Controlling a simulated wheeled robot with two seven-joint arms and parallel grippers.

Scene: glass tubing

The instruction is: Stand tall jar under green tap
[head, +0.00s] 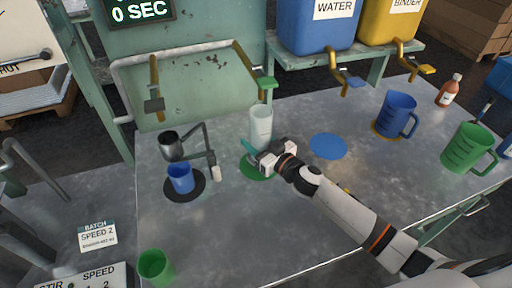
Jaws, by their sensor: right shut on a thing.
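The tall jar (261,124) is a clear, whitish cylinder, upright near the back edge of the metal table. The green tap (264,83) is on a brass pipe just above and behind the jar's mouth. My right gripper (257,154) reaches in from the lower right and is shut on the jar near its base, which the gripper partly hides. A green disc (254,171) lies on the table just in front of the jar, partly covered by my gripper. I cannot tell whether the jar's base touches the table. My left gripper is not in view.
A blue cup (181,178) stands on a dark disc beside a stirrer with a grey cup (171,145). A green cup (156,267) is at the front left. A blue jug (396,114) and green jug (467,148) stand right. The blue disc (328,146) is bare.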

